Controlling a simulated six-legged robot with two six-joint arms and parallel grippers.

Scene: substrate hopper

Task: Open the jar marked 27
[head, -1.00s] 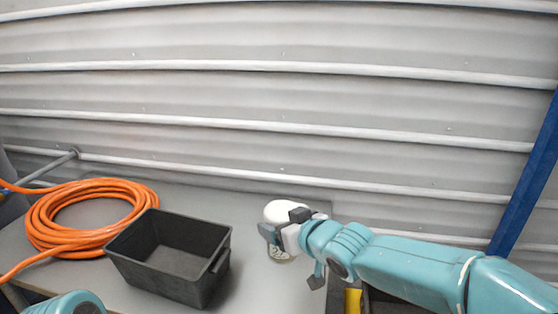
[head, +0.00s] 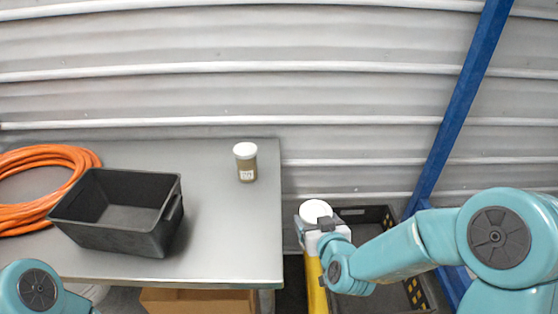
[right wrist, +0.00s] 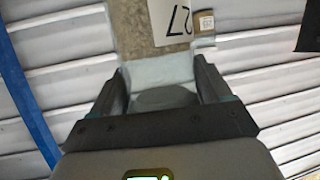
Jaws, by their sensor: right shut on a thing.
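A jar with a white lid (head: 315,210) is in my right gripper (head: 322,228), past the right edge of the table. In the right wrist view the two fingers close on the pale end of the jar (right wrist: 140,35), with its brown contents and a white label reading 27, upside down, beyond them. The lid appears seated; most of the jar's body is hidden in the head view. Another jar (head: 246,162), white-lidded with brown contents and a label too small to read, stands upright near the table's back right corner. My left arm shows at bottom left, without its gripper.
The grey table (head: 225,235) carries a black bin (head: 150,235) and an orange hose coil (head: 50,155). A dark crate (head: 375,215) is low at right, by a yellow part (head: 316,285). A blue post (head: 455,100) rises behind. The table's right part is mostly bare.

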